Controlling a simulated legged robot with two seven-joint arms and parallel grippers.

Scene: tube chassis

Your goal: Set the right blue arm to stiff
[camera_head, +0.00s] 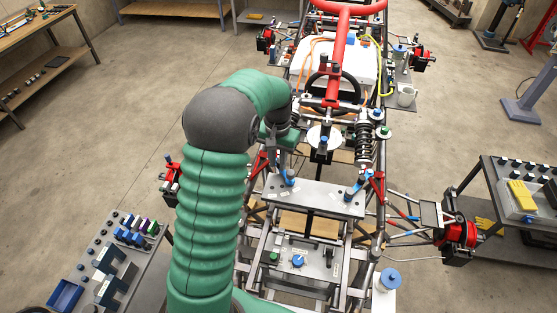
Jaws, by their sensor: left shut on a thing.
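The right blue arm (357,186) is a small blue lever on the right end of a grey plate (318,198) across the chassis, beside a red bracket. A similar left blue arm (289,178) stands near the plate's left end. Their exact settings are too small to read. My left arm rises in a green sleeve and bends over the chassis's left side. My left gripper (281,141) is above and left of the plate, away from the right blue arm. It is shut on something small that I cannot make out. My right gripper is out of view.
A red tube (340,60) and a black steering wheel (333,89) stand behind the plate. A lower panel with a blue knob (298,261) lies in front. Carts with parts (110,262) stand at left and right (520,195).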

